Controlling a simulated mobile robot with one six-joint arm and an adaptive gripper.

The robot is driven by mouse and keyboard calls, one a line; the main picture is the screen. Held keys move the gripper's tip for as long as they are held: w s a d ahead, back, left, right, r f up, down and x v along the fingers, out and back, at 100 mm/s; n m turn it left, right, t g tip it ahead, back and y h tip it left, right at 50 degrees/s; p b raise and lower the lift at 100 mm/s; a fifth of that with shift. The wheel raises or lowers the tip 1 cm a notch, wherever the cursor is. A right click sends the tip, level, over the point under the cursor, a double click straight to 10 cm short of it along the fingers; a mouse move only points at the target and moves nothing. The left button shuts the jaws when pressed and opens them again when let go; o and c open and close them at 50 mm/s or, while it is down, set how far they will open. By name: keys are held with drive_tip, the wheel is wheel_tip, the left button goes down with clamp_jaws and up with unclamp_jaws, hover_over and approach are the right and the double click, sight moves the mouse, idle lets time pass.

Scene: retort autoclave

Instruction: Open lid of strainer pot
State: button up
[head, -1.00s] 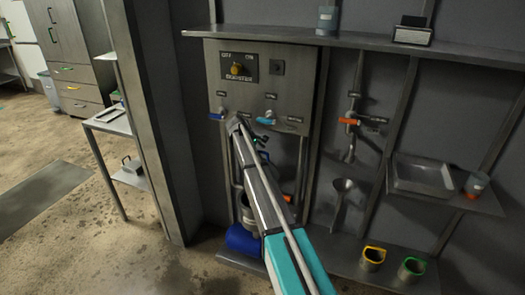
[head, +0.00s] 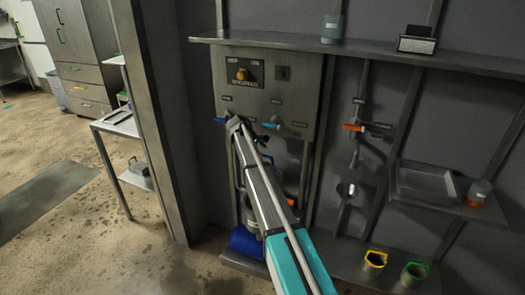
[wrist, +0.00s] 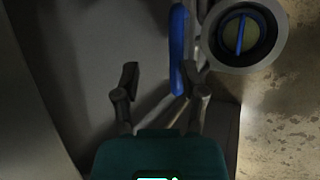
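In the wrist view a round grey vessel (wrist: 205,45) at the top right, likely the strainer pot, is cut off by the frame edge. Inside its rim is a pale yellowish disc with a blue bar (wrist: 239,35), perhaps its lid. A long blue handle-like piece (wrist: 177,50) stands just left of it. My gripper (wrist: 160,75) is open, its two fingers apart. The right finger is close to the blue piece; I cannot tell whether they touch.
A grey control panel (head: 262,95) with a yellow knob and coloured valve handles is above. A long shelf (head: 380,57) runs over it. A yellow-rimmed cup (head: 373,262) and a green-rimmed cup (head: 412,274) stand at lower right. Open floor (head: 110,230) is at left.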

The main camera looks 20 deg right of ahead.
drive_tip(key=w+p+v, duration=0.1)
drive_tip(key=p+v, duration=0.9)
drive_tip(key=v, duration=0.2)
drive_tip(key=shift+s+r, duration=0.25)
drive_tip(key=shift+r, duration=0.25)
idle(1.0)
idle(0.5)
drive_tip(key=s+a+m+y, duration=0.1)
drive_tip(key=s+m+y, duration=0.1)
drive_tip(key=s, duration=1.2)
drive_tip(key=s+a+f+m+y+p, duration=0.1)
drive_tip(key=s+m, duration=0.3)
drive_tip(key=s, duration=1.1)
drive_tip(key=s+a+f+m+g+y, duration=0.1)
drive_tip(key=s+a+m+y, duration=0.2)
drive_tip(key=s, duration=1.1)
drive_tip(key=shift+s+f+y, duration=0.25)
drive_tip(key=shift+s+y, duration=0.15)
drive_tip(key=shift+y, duration=0.1)
drive_tip(key=shift+c, duration=0.3)
clamp_jaws()
drive_tip(key=shift+d, duration=0.1)
